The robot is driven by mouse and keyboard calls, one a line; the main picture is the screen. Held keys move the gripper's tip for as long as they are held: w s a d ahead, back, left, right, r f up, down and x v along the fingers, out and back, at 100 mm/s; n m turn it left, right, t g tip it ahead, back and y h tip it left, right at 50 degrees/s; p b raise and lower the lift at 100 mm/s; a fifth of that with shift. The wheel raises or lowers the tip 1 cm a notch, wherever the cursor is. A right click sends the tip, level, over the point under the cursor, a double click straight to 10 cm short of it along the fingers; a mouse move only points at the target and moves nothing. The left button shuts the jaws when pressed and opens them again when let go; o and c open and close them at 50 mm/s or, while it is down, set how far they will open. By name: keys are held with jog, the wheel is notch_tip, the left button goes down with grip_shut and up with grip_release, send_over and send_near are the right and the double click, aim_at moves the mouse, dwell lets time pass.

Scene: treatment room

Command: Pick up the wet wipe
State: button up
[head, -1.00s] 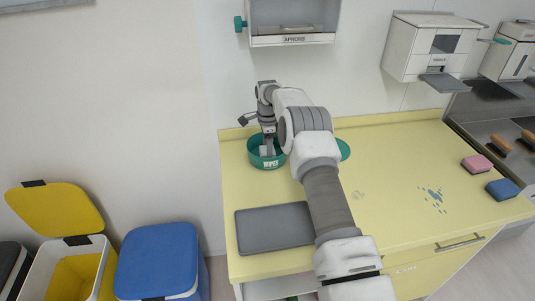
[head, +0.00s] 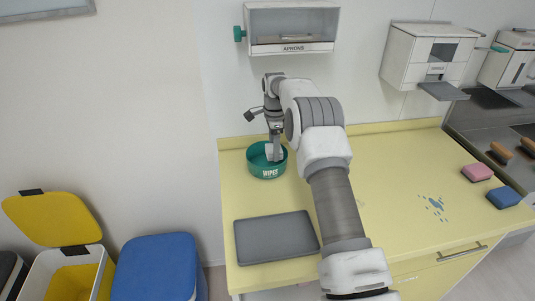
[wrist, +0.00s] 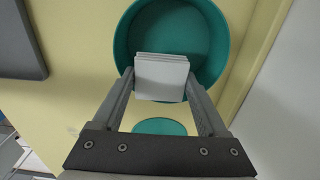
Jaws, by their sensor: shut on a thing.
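The wet wipe is a white folded square (wrist: 161,78) between my gripper's fingers in the wrist view. It also shows as a white patch (head: 271,152) at the tub in the head view. My gripper (wrist: 161,92) is shut on it. The green tub labelled WIPES (head: 268,171) stands on the yellow counter, and its round interior (wrist: 185,30) shows beyond the wipe in the wrist view. The wipe is over the tub's opening; how far it is above the rim is hard to tell. A green lid (wrist: 160,127) shows between the fingers, nearer my gripper's base.
A grey tray (head: 276,237) lies on the yellow counter (head: 400,160) in front of the tub. Pink (head: 477,173) and blue (head: 503,197) sponges sit at the right. An aprons dispenser (head: 291,27) hangs above. Open yellow (head: 52,218) and closed blue (head: 155,265) bins stand at the left.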

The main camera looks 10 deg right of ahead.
jog(key=s+d+r, duration=0.4)
jog(key=d+r, duration=0.1)
jog(key=d, duration=0.3)
jog(key=shift+s+r+b, duration=0.25)
jog(key=shift+s+b, duration=0.1)
jog(key=shift+a, duration=0.1)
jog(key=o, duration=0.7)
jog(key=c, duration=0.4)
jog(key=shift+c, duration=0.3)
